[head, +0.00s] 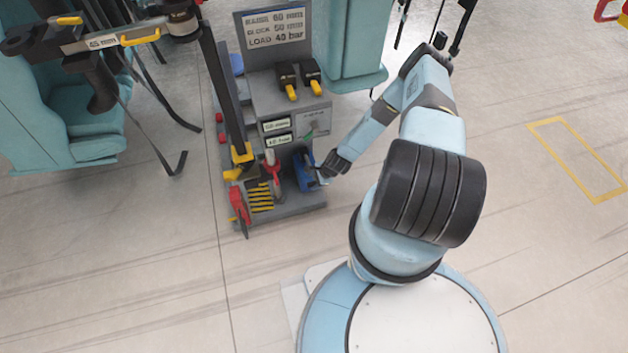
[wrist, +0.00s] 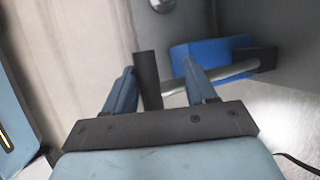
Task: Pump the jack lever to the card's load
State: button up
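The card (head: 275,28) stands at the back of the grey cart and reads raise 60 mm, block 50 mm, load 40 bar. The blue jack pump (head: 303,170) sits low on the cart's right side; it also shows in the wrist view (wrist: 210,52). The lever is a pale metal rod (wrist: 222,78) with a dark upright grip (wrist: 148,80) at its near end. My gripper (wrist: 160,85) is open, its fingers on either side of the grip, with a visible gap on the right. Contact on the left is unclear. In the head view my gripper (head: 326,170) is beside the pump.
The cart (head: 290,100) carries two black-and-yellow blocks (head: 300,78), small labels and a red-handled tool (head: 271,165). A dark post stands at its left. Teal seats (head: 85,130) stand left, another teal piece behind.

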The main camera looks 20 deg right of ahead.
jog(key=o, duration=0.3)
jog(key=shift+w+d, duration=0.35)
jog(key=shift+d, duration=0.4)
jog(key=shift+o, duration=0.2)
jog(key=shift+d+r, duration=0.25)
jog(key=shift+r, duration=0.2)
jog(key=s+a+v, duration=0.1)
jog(key=v, duration=1.1)
jog(key=shift+r, duration=0.25)
jog(key=shift+s+a, duration=0.1)
jog(key=shift+s, duration=0.05)
jog(key=shift+c, duration=0.2)
